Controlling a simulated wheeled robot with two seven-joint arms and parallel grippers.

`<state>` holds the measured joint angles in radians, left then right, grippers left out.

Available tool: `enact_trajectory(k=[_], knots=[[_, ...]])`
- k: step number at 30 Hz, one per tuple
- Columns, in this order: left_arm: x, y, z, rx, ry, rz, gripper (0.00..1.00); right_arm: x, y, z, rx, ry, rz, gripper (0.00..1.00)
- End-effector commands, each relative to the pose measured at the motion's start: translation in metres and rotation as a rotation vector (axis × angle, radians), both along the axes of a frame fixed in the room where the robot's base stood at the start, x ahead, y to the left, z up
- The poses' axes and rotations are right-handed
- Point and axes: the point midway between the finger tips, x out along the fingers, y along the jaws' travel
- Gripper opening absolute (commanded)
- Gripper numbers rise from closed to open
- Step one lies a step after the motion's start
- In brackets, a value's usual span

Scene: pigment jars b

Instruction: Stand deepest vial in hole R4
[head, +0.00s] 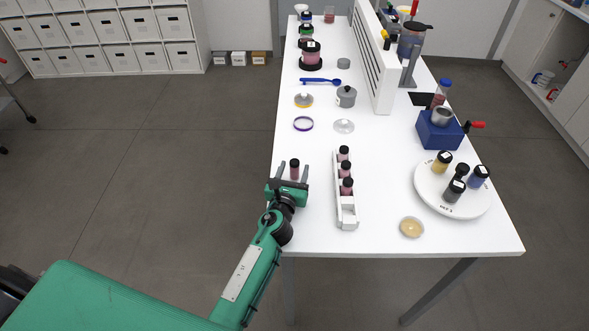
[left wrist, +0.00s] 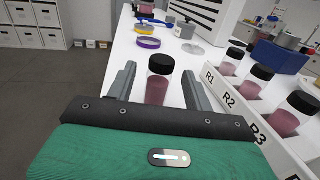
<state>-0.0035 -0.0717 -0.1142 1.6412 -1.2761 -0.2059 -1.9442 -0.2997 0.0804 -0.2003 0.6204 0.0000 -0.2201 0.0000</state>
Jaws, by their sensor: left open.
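A vial with a black cap and dark pink contents (head: 294,171) stands upright on the white table, left of the rack. It also shows in the left wrist view (left wrist: 157,88). My left gripper (head: 293,169) is open, with one finger on each side of this vial and gaps between. The white rack (head: 347,222) holds three black-capped pink vials, in line with labels R1, R2 and R3 in the left wrist view. The rack's near end looks empty in the head view; the R4 label is not readable. My right gripper is out of view.
A round white plate (head: 428,189) with several jars stands right of the rack, and a shallow tan dish (head: 411,227) lies near the front edge. A purple ring (head: 303,124) and a glass lid (head: 343,126) lie behind. The table's left edge is close to my gripper.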

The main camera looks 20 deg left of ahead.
Motion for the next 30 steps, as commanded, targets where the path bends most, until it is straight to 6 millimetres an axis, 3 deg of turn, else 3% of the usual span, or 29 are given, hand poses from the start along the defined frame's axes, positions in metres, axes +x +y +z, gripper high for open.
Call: enact_trajectory(k=[5, 13, 20, 30], knots=[[0.018, 0.002, 0.001, 0.001, 0.000, 0.001, 0.52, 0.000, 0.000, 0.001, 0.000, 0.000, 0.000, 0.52], [0.019, 0.002, 0.000, 0.001, 0.000, 0.000, 0.52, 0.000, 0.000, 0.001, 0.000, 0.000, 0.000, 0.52], [0.019, 0.002, 0.000, 0.001, 0.000, 0.000, 0.07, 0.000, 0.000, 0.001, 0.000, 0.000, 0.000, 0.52], [0.019, 0.003, 0.002, 0.001, 0.000, 0.001, 0.05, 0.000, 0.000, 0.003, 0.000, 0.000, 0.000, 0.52]])
